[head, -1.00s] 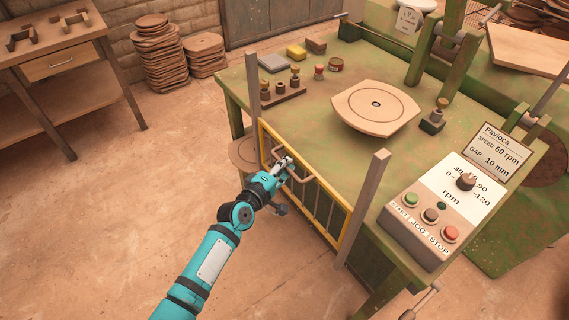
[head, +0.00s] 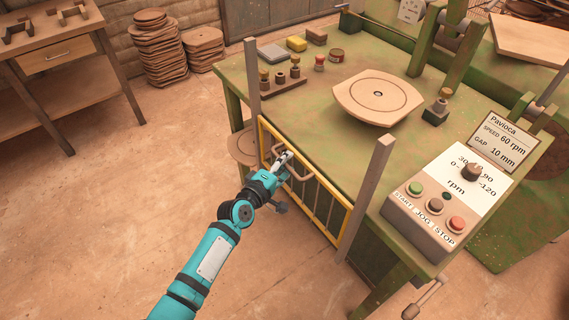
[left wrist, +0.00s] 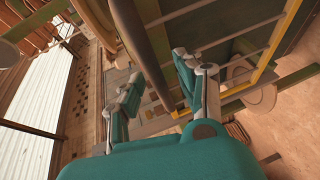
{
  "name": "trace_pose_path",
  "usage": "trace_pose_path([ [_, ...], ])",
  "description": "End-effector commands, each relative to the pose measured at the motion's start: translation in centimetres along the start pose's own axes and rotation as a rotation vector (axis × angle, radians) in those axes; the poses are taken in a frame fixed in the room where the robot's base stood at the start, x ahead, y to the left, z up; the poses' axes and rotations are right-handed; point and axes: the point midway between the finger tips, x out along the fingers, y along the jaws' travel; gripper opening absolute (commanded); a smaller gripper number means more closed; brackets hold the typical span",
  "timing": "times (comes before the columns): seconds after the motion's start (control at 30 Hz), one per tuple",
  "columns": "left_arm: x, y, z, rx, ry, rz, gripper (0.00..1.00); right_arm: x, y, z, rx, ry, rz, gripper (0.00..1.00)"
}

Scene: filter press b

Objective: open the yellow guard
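The yellow guard (head: 349,224) is a barred frame at the table's front, between two upright posts. It stands low between them, its top bar near the table edge. The guard's yellow edge (left wrist: 287,38) shows at the right there. My right gripper is not in view.
The green table (head: 310,105) carries a round-cornered plate (head: 376,97), small knobs and blocks, and a control box (head: 445,205) at right. The posts (head: 252,80) (head: 370,195) flank the guard. A workbench (head: 70,85) and stacked discs (head: 155,50) stand at left. The floor before the guard is clear.

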Motion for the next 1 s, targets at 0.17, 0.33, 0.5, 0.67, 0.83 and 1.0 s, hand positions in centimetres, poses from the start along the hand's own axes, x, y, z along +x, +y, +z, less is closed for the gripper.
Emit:
trace_pose_path([
  [0.17,-0.1,0.1,0.0,-0.001,0.001,0.002,0.36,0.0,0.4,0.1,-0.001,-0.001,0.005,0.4],
  [0.33,-1.6,0.0,0.0,-0.004,0.001,0.002,0.36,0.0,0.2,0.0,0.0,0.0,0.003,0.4],
  [0.5,-5.2,-0.1,0.0,-0.002,0.001,0.0,0.36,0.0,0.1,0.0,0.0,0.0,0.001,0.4],
  [0.67,-8.5,-0.1,0.0,0.0,0.0,-0.001,0.36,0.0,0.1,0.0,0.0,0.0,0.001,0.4],
  [0.83,-11.0,0.0,0.0,0.0,0.001,0.0,0.36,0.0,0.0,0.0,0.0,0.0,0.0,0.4],
  [1.0,-12.0,0.0,0.0,0.0,0.0,0.001,0.36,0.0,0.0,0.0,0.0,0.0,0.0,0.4],
])
